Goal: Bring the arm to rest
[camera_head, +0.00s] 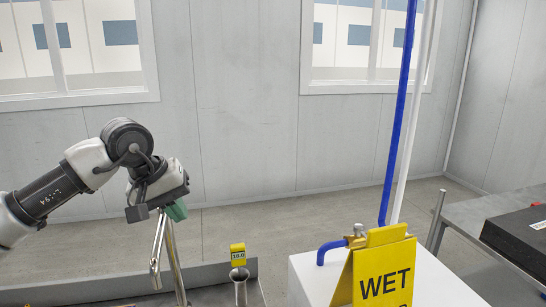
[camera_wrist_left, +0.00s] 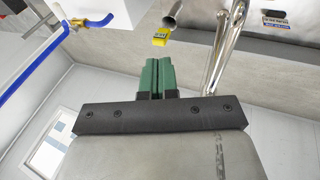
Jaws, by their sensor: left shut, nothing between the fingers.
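My left arm (camera_head: 60,185) comes in from the left in the head view. Its gripper (camera_head: 176,211) points down to the right, above and beside a bent metal pipe (camera_head: 173,258). In the left wrist view the green fingers of the left gripper (camera_wrist_left: 152,75) are together with nothing between them. The pipe (camera_wrist_left: 220,60) shows to the right of the fingers there, and I cannot tell how near it is. My right gripper is not in view.
A metal tube (camera_head: 240,286) with a yellow tag (camera_head: 238,255) stands right of the gripper. A yellow WET sign (camera_head: 383,275) is at a white cabinet (camera_head: 440,280) with a blue pipe (camera_head: 400,110). A grey table (camera_head: 475,212) bears a black case (camera_head: 520,238) at right.

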